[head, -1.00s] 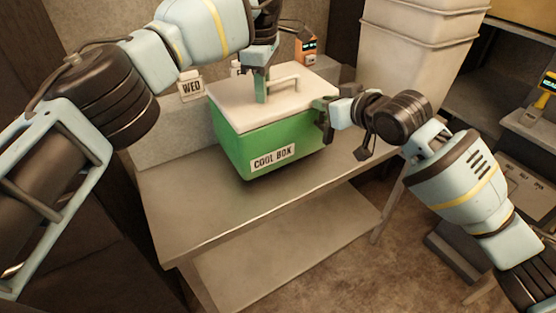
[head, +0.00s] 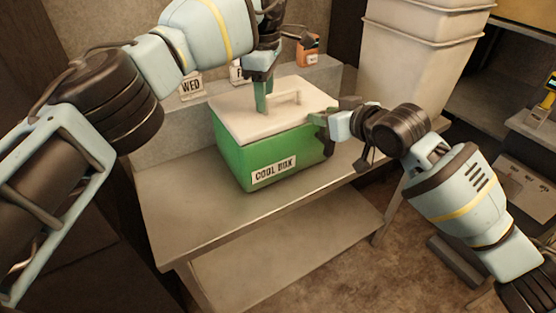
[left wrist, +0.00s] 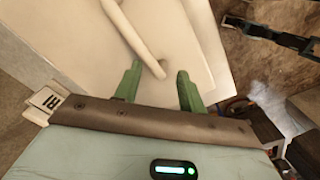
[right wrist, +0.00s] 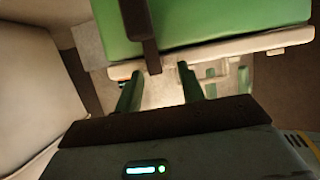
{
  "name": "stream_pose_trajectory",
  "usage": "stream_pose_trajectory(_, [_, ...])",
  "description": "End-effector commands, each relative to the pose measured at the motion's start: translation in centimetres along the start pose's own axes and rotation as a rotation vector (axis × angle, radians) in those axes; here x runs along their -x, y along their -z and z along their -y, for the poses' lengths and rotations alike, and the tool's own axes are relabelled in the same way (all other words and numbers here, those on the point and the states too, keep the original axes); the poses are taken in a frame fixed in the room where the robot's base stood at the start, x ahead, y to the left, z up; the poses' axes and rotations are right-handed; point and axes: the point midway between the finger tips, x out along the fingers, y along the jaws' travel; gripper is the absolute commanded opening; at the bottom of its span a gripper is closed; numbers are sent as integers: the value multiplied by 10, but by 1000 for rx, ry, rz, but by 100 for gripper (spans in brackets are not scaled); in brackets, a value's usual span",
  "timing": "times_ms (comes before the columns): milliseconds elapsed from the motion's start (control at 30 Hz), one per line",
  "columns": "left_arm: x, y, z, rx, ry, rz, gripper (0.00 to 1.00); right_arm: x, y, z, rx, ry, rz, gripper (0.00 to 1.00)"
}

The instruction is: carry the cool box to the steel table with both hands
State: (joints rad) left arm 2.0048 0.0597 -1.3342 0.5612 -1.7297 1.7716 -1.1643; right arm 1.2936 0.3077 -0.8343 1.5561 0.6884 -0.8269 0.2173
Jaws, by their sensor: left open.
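My left gripper (head: 263,100) points down over the lid. In the left wrist view its fingers (left wrist: 157,85) are apart, with one end of the pale lid handle (left wrist: 135,40) between them, not gripped. My right gripper (head: 325,130) is at the box's right side. In the right wrist view its fingers (right wrist: 160,85) are apart, near a dark bracket (right wrist: 138,25) on the green wall (right wrist: 200,20). Whether they surround it is unclear.
A grey ledge behind the table carries a "WED" card (head: 191,86), another card partly hidden by my left gripper, and an orange device (head: 308,50). Stacked pale bins (head: 415,60) stand at the back right. The table is bare left of the box.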

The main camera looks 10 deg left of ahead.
Motion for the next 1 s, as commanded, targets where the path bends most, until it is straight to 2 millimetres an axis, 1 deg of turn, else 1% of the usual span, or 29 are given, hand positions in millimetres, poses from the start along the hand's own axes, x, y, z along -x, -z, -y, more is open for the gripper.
stream_pose_trajectory(33, [11,-1,0,-1,-4,0,40,0,0,0,0,-1,0,39])
stream_pose_trajectory(200, [42,-3,1,-1,-5,2,40,0,0,-1,0,-2,1,39])
stream_pose_trajectory(400, [55,-3,1,-3,-4,2,40,0,0,-1,0,-2,1,39])
stream_pose_trajectory(600, [61,-3,2,-5,-3,2,40,0,0,-1,0,-2,1,39])
stream_pose_trajectory(800, [62,-2,2,-4,-3,2,40,1,0,-1,0,-2,1,39])
stream_pose_trajectory(933, [62,-2,2,-5,-3,2,40,7,-1,-2,-1,-2,0,39])
stream_pose_trajectory(1000, [62,-2,2,-4,-3,2,40,14,-1,-1,-1,-2,1,39])
